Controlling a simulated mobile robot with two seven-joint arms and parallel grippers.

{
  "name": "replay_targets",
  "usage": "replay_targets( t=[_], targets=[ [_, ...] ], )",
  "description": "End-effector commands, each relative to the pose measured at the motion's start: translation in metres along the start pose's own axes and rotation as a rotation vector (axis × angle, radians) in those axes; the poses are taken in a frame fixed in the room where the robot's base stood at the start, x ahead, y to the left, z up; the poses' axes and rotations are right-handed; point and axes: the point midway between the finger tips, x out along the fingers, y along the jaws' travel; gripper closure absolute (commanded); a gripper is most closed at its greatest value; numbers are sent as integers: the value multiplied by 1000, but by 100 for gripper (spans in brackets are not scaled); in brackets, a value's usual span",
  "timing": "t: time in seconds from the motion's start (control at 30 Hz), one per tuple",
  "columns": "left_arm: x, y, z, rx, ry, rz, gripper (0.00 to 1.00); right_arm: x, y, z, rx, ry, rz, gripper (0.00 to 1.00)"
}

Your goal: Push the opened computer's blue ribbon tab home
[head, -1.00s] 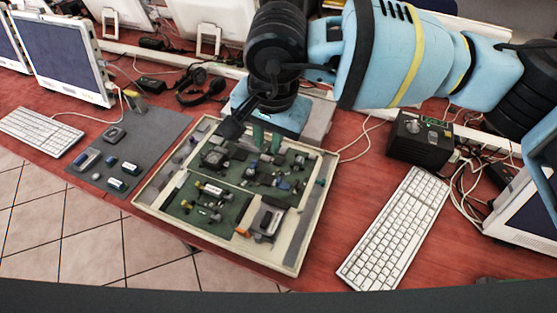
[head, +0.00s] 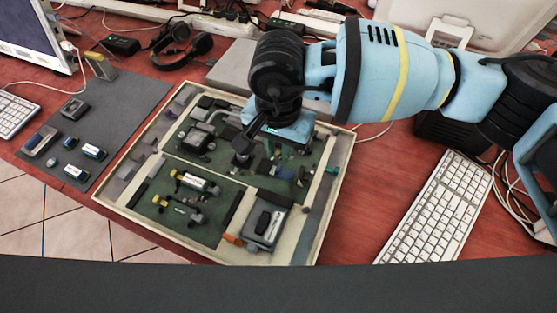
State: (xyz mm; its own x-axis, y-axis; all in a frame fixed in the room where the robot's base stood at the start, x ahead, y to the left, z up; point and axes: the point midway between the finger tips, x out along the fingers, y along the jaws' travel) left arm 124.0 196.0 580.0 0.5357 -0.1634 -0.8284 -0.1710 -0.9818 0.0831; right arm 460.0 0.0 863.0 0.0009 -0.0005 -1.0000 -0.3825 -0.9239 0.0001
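The opened computer is a shallow cream case (head: 118,205) with green boards, lying open on the red table in the middle of the head view. Small blue pieces (head: 285,173) show on the board at the right of its upper section. I cannot tell which of them is the ribbon tab. My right gripper (head: 270,150) points down over the upper section, just left of and above these blue pieces. Its fingertips are small and partly lost among dark parts, so their opening and any contact are unclear. My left gripper is out of view.
A dark grey mat (head: 125,95) with several small parts lies left of the case. A white keyboard (head: 437,208) lies to the right. Headphones (head: 180,45) and cables lie behind. A grey box (head: 232,68) stands close behind the case. Some red table is clear right of the case.

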Motion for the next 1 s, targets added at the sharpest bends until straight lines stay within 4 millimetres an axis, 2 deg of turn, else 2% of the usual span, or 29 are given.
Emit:
replay_targets(
  t=[0.2,0.4,0.77,0.9,1.0],
  targets=[
    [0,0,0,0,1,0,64,34,0,1,1,-2,2,82],
    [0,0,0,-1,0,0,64,53,0,0,1,-2,1,82],
    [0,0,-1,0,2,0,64,58,0,0,0,-1,0,82],
    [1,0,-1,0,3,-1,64,58,0,0,0,-1,0,100],
    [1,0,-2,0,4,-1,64,58,0,0,0,-1,0,100]
  ],
)
